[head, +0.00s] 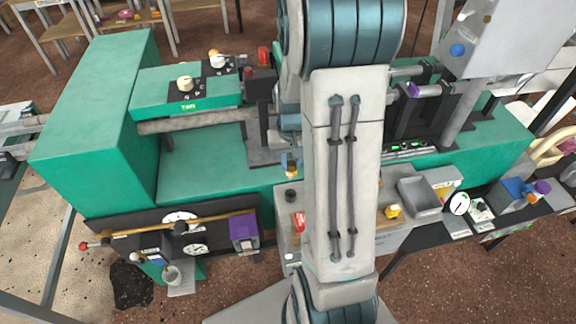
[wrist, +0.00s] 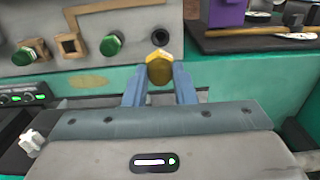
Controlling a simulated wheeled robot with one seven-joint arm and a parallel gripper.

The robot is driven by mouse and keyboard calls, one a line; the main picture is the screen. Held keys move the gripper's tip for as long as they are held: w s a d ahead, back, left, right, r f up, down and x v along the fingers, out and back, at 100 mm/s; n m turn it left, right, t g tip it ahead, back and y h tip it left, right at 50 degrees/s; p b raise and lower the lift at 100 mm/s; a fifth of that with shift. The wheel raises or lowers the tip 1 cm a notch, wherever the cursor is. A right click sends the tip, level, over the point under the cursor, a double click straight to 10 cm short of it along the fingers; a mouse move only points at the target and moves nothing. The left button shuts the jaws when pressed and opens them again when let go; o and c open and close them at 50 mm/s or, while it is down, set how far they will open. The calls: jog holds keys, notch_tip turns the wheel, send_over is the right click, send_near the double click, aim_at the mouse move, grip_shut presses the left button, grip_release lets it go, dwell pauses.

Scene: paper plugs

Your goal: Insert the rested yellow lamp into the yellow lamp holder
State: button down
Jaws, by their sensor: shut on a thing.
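My gripper (wrist: 160,84) has its blue fingers closed on the yellow lamp (wrist: 159,67), an amber faceted piece held at the fingertips in the wrist view. In the head view my gripper (head: 290,160) shows left of my arm, with the lamp (head: 291,172) at its tips. A dark round socket (wrist: 161,37) sits in the grey panel just beyond the lamp, apart from it in the picture. It looks like the lamp holder, though no yellow shows on it. A dark round spot (head: 290,195) below the lamp in the head view may be the same socket.
Green lamps (wrist: 111,45) and a brown square frame (wrist: 71,46) are on the grey panel (wrist: 205,74) left of the socket. A purple block (wrist: 222,12) stands beyond it at right. In the head view, a yellow part (head: 392,211) and a grey bin (head: 419,196) lie right of my arm.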

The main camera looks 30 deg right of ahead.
aim_at(291, 178)
jog(key=shift+f, duration=0.4)
jog(key=shift+f+b, duration=2.6)
jog(key=shift+f, duration=0.3)
jog(key=shift+f+b, duration=1.5)
jog(key=shift+f, duration=0.15)
jog(key=c, duration=1.1)
grip_release()
jog(key=shift+r, duration=0.15)
jog(key=shift+r+p, duration=2.1)
jog(key=shift+r, duration=0.6)
